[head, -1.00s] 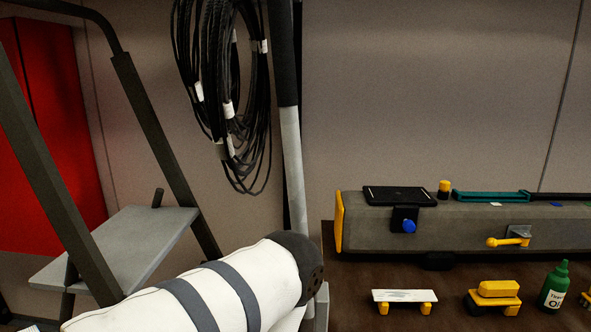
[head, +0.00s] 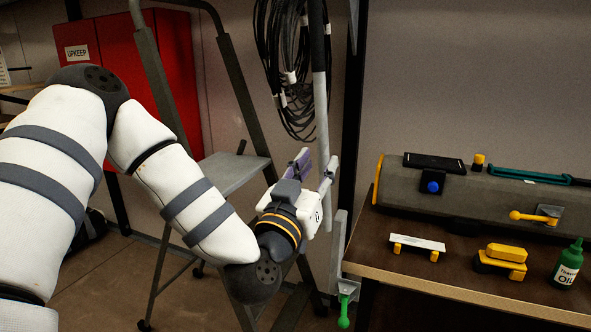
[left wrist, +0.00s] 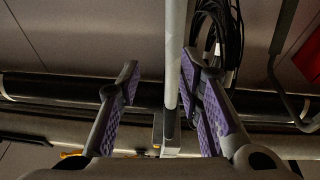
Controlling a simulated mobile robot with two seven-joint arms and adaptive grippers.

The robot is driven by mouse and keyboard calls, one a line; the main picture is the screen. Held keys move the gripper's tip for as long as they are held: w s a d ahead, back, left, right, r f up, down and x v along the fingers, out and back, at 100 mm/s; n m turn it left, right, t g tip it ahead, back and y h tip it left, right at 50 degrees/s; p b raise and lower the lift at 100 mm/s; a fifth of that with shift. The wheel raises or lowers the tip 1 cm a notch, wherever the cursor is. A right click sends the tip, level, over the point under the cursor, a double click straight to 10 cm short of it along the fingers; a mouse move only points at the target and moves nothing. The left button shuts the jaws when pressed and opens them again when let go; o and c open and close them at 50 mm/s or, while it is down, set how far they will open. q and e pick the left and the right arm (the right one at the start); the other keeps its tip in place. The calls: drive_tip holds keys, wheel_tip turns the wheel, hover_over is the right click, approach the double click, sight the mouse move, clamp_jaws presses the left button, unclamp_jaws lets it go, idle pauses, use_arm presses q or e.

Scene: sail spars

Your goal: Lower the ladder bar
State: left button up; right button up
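A light grey upright bar (head: 318,85) with a dark upper part stands between the step ladder (head: 231,172) and the bench; I cannot tell for sure that it is the ladder bar. My left gripper (head: 314,166) is at the lower part of this bar, its purple-padded fingers apart. In the left wrist view the bar (left wrist: 172,60) runs upright between the two open fingers (left wrist: 160,72), with gaps on both sides. The gripper's body hides part of the bar's lower end in the head view. My right gripper is in neither view.
A wooden bench (head: 440,277) at right carries a long grey case (head: 460,200), yellow blocks (head: 502,259) and a green oil bottle (head: 568,262). A green-handled fitting (head: 345,300) hangs by its left corner. Coiled black cables (head: 290,65) hang behind the bar. A red cabinet (head: 110,60) stands behind the ladder.

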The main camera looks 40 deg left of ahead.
sight(320, 128)
use_arm(q)
drive_tip(key=shift+n+y, duration=0.5)
drive_tip(key=shift+y, duration=0.3)
drive_tip(key=w+a+r, duration=0.1)
drive_tip(key=w, duration=0.1)
drive_tip(key=w+a+r, duration=0.1)
drive_tip(key=w+r, duration=0.1)
drive_tip(key=w+a+r, duration=0.1)
drive_tip(key=w+r, duration=0.1)
drive_tip(key=shift+w+a+b, duration=0.15)
drive_tip(key=shift+a+b, duration=0.05)
drive_tip(key=shift+b, duration=0.2)
drive_tip(key=shift+f, duration=0.1)
drive_tip(key=c, duration=0.7)
